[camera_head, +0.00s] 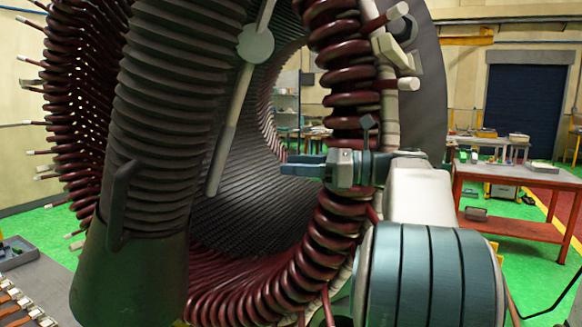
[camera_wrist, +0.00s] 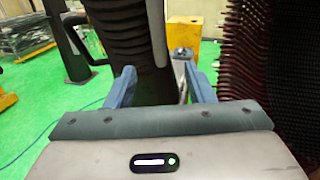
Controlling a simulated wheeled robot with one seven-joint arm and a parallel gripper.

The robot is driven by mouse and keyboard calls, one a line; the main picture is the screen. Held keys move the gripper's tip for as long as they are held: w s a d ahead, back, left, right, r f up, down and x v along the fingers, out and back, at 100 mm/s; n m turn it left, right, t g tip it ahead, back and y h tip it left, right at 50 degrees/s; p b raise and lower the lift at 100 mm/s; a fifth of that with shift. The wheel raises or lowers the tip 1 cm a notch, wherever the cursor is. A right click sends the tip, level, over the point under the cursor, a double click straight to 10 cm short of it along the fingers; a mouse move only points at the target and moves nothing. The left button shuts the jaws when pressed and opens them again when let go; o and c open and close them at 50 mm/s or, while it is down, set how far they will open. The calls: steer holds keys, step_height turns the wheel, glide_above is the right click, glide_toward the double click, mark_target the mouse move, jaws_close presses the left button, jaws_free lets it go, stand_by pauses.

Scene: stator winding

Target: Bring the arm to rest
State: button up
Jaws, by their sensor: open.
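My gripper (camera_head: 303,165) shows in the head view in front of the stator's open bore, with its blue fingers pointing left. In the wrist view my gripper (camera_wrist: 160,88) has its two blue fingers spread wide apart, with nothing held between them. The large stator (camera_head: 345,215) carries dark red coils around its rim and has a dark ribbed bore. My arm reaches in from the lower right of the head view. In the wrist view the stator's red coils (camera_wrist: 245,60) are close on the right of the gripper.
A dark ribbed column (camera_head: 165,110) stands left of the gripper and also shows beyond the fingers in the wrist view (camera_wrist: 116,30). A red workbench (camera_head: 515,174) stands at the right. A yellow block (camera_wrist: 205,38) is behind the fingers.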

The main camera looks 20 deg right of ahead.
steer(key=s+a+f+n+g+h, duration=0.3)
steer(key=s+a+f+n, duration=0.15)
steer(key=a+f, duration=0.35)
steer(key=s+a+f+n+g+h, duration=0.35)
steer(key=a+f+n, duration=0.2)
steer(key=f, duration=0.45)
steer(key=s+f+n+h, duration=0.8)
steer(key=s+f+n, duration=0.4)
steer(key=f+n, duration=0.2)
steer(key=shift+s+f+n, duration=0.15)
steer(key=shift+s+n, duration=0.15)
steer(key=shift+s, duration=0.1)
